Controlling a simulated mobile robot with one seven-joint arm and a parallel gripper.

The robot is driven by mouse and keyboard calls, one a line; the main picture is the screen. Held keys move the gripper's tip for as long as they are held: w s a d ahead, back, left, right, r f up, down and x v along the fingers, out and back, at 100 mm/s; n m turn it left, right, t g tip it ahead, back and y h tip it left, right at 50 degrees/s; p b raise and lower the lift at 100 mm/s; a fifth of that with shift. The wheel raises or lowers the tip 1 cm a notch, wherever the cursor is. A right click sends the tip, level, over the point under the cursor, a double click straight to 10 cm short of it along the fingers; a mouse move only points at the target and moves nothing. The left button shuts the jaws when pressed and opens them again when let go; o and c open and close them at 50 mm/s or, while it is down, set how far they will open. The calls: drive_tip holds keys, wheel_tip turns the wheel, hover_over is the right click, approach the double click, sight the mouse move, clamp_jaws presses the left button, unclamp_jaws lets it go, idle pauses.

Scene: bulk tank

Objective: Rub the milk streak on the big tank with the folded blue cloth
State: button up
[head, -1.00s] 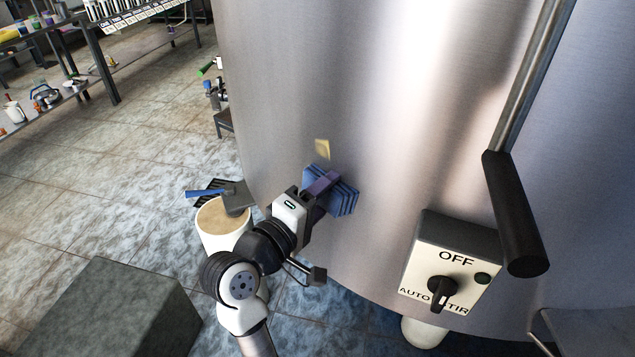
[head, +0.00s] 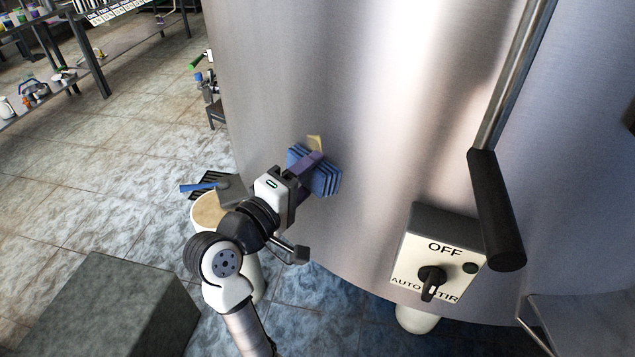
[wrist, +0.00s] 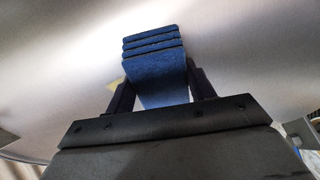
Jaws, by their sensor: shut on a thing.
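The big tank (head: 370,100) is a tall brushed-metal cylinder filling the middle and right of the head view. A small yellowish milk streak (head: 314,142) is on its wall; its lower part is hidden behind the cloth and gripper. My gripper (head: 312,163) is shut on the folded blue cloth (head: 326,180), which is held at the tank wall just below the visible streak. In the wrist view the layered cloth (wrist: 152,45) sticks out between the two fingers. A bit of the pale streak (wrist: 116,82) shows left of the fingers. I cannot tell whether the cloth touches the wall.
A control box (head: 437,258) marked OFF and a black-gripped handle (head: 495,210) are on the tank to the right. A round pale-topped bucket (head: 208,212) stands behind my arm. A grey block (head: 115,310) is at lower left. Tiled floor lies open at left.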

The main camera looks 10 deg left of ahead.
sight(318, 174)
drive_tip(key=shift+w+a, duration=0.25)
drive_tip(key=shift+a, duration=0.3)
drive_tip(key=w+a+b, duration=0.1)
drive_tip(key=a, duration=0.1)
drive_tip(key=w+a+b, duration=0.1)
drive_tip(key=a, duration=0.1)
drive_tip(key=w+a+b, duration=0.1)
drive_tip(key=w+a, duration=0.1)
drive_tip(key=shift+b, duration=0.3)
drive_tip(key=shift+w+d+r+p, duration=0.1)
drive_tip(key=shift+r+p, duration=0.4)
drive_tip(key=shift+r, duration=0.65)
drive_tip(key=shift+s+d+b, duration=0.6)
drive_tip(key=shift+s+d, duration=0.2)
drive_tip(key=shift+d, duration=0.55)
drive_tip(key=shift+s+d+b, duration=0.65)
drive_tip(key=shift+s+d, duration=0.2)
drive_tip(key=shift+d, duration=0.45)
drive_tip(key=shift+s+d+b, duration=0.6)
drive_tip(key=shift+s+d, duration=0.2)
drive_tip(key=shift+d, duration=0.55)
drive_tip(key=b, duration=0.2)
drive_tip(key=shift+s+d+f+b, duration=0.2)
drive_tip(key=shift+s+d+b, duration=0.1)
drive_tip(key=shift+d+b, duration=0.1)
drive_tip(key=shift+s+d+r, duration=0.15)
drive_tip(key=shift+d+r, duration=0.05)
drive_tip(key=shift+r, duration=0.05)
